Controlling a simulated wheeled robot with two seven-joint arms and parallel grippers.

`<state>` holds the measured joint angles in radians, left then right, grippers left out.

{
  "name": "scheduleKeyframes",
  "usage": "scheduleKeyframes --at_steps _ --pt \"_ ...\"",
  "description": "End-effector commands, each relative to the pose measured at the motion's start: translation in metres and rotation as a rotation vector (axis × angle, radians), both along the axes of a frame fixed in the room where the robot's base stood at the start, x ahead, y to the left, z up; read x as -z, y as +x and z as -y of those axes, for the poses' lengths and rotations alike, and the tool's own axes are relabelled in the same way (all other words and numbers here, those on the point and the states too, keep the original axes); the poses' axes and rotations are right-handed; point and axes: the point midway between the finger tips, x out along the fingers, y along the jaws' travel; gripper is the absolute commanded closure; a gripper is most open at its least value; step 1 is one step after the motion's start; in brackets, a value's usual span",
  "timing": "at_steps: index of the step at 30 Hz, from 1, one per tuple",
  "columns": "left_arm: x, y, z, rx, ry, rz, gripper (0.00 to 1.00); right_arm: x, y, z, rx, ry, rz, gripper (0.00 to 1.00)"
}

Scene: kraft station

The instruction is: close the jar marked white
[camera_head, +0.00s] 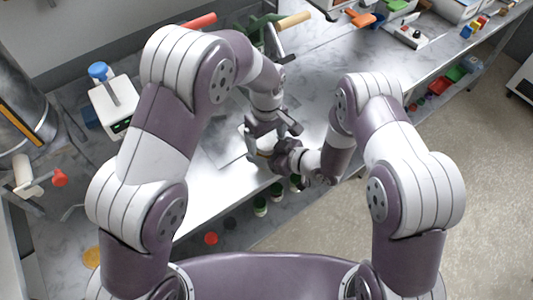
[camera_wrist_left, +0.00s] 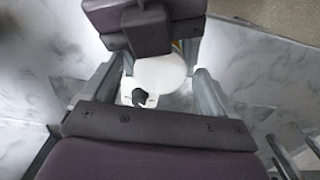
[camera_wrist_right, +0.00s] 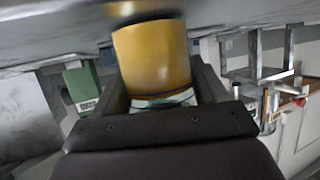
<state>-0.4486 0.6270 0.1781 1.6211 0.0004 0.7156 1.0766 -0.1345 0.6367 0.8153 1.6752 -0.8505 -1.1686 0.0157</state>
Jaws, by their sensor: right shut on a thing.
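An amber-yellow jar (camera_wrist_right: 153,55) stands between the fingers of my right gripper (camera_head: 268,155), which is shut on it near the front edge of the bench. A pale band shows low on the jar. In the left wrist view a round white disc (camera_wrist_left: 160,72), apparently the jar's lid or top, lies beneath my left gripper (camera_wrist_left: 155,90). The left gripper (camera_head: 272,131) points down above the jar, with its fingers apart on both sides of the disc. No contact shows. I cannot tell whether the disc is seated on the jar; no marking is readable.
A scale-like device with a blue-topped item (camera_head: 98,72) stands at left. Green-topped jars (camera_head: 260,207) and a red lid (camera_head: 211,238) lie below the front edge. Tools with red (camera_head: 200,21) and wooden (camera_head: 294,19) handles are at the back. My two arms are close together.

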Motion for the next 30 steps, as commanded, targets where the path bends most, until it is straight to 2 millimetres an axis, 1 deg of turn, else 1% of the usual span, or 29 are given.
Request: scheduleKeyframes --at_steps 7,8,15,18,26,27,29,30 --pt "-0.001 0.0 0.0 0.0 -0.001 0.001 0.14 0.0 0.0 0.0 0.0 0.0 0.0 1.0" --pt "-0.003 0.0 0.0 0.0 -0.001 0.002 0.14 0.0 0.0 0.0 0.0 0.0 0.0 1.0" --pt "-0.036 0.001 0.0 0.0 -0.001 0.002 0.14 0.0 0.0 0.0 0.0 0.0 0.0 1.0" --pt "-0.043 0.0 0.0 0.0 0.0 0.001 0.14 0.0 0.0 0.0 0.0 0.0 0.0 1.0" --pt "-0.045 0.0 0.0 0.0 0.0 0.0 0.14 0.0 0.0 0.0 0.0 0.0 0.0 1.0" --pt "-0.046 0.0 0.0 0.0 0.0 0.0 0.18 0.0 0.0 0.0 0.0 0.0 0.0 1.0" --pt "-0.049 0.0 0.0 0.0 0.0 0.001 0.18 0.0 0.0 0.0 0.0 0.0 0.0 1.0" --pt "-0.054 0.001 0.001 0.0 -0.001 0.003 0.18 0.0 0.0 0.0 0.0 0.0 0.0 1.0"
